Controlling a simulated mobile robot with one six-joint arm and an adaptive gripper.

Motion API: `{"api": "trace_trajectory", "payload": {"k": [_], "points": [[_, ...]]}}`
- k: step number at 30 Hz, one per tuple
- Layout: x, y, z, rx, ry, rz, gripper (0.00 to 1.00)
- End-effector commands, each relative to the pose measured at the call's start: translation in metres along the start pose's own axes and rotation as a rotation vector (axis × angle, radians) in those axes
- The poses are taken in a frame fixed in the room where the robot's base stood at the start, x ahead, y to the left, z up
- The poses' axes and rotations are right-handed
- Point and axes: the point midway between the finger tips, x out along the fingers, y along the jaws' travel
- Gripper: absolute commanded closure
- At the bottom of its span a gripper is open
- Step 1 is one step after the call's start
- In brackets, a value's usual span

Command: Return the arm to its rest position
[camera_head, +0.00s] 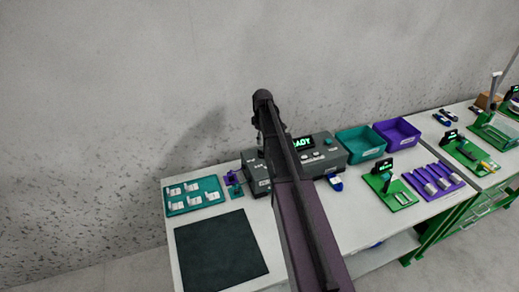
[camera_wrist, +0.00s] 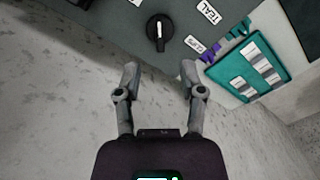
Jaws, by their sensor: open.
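My gripper (camera_wrist: 158,85) is open and empty in the wrist view, its two grey fingers spread apart. It is close to the front of a dark grey device (camera_wrist: 110,25), which carries a black rotary knob (camera_wrist: 159,30) and white labels. The knob shows beyond and between the fingertips, apart from them. In the head view my arm reaches from the bottom edge up over the table (camera_head: 275,235) and covers part of the device (camera_head: 322,155), whose green display shows beside the arm. The gripper's fingers cannot be made out in the head view.
A teal tray of white parts (camera_head: 195,194) and a black mat (camera_head: 220,248) lie left of my arm. Right of the device stand a teal bin (camera_head: 361,144) and a purple bin (camera_head: 397,132). A green stand (camera_head: 390,191) and purple rack (camera_head: 433,180) are further right. A wall (camera_head: 130,80) rises behind.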

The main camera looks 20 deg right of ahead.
Motion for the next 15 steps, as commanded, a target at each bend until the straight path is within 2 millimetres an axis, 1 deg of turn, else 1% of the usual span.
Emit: {"api": "trace_trajectory", "payload": {"k": [5, 8, 11, 14, 15], "points": [[0.000, 0.000, 0.000, 0.000, 0.000, 0.000, 0.49], [0.000, -0.006, 0.001, 0.008, 0.000, 0.000, 0.49], [0.000, -0.021, 0.005, 0.035, 0.000, 0.000, 0.49], [0.000, -0.047, 0.011, 0.085, 0.000, 0.000, 0.49], [0.000, -0.061, 0.014, 0.110, 0.000, 0.000, 0.49]]}}
